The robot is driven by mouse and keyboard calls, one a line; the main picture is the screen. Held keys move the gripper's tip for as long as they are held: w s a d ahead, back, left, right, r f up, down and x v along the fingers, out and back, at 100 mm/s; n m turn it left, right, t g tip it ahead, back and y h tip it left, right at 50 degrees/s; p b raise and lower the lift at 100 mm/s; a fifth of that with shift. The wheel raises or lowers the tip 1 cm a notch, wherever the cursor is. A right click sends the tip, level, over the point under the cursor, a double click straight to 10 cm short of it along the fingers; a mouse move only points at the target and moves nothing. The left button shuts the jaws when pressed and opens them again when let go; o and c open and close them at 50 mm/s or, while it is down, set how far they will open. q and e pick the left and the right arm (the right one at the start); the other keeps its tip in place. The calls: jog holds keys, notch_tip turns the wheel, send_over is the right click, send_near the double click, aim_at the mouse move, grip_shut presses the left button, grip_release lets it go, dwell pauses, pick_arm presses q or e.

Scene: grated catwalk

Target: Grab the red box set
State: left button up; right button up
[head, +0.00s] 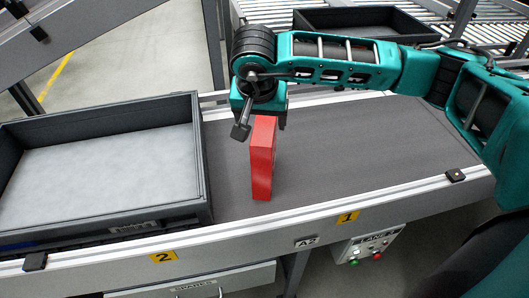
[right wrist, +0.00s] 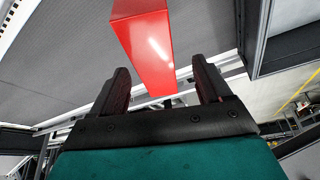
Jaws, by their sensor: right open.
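The red box (head: 262,160) stands upright on the grey conveyor belt, to the right of a black tray. My right gripper (head: 262,120) is right above the box, and its hand and wrist hide part of the box's top. In the right wrist view the red box (right wrist: 146,45) lies ahead of and between the two open fingers (right wrist: 162,90). I cannot tell whether either finger touches it. My left gripper is not in view.
A black tray (head: 202,165) with a pale inside stands on the belt at left. Another dark tray (head: 312,20) sits on rollers behind. The metal side rail (head: 330,205) runs along the front. The belt right of the box is clear.

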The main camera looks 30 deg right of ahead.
aim_at(265, 124)
jog(key=x, duration=0.4)
jog(key=shift+s+d, duration=0.2)
jog(key=shift+s, duration=0.05)
jog(key=shift+w+d+f, duration=0.1)
jog(key=shift+w+f, duration=0.15)
jog(key=shift+f, duration=0.25)
jog(key=shift+f+b, duration=0.25)
jog(key=shift+b, duration=0.05)
jog(key=shift+c, duration=0.2)
grip_shut()
dwell(0.4)
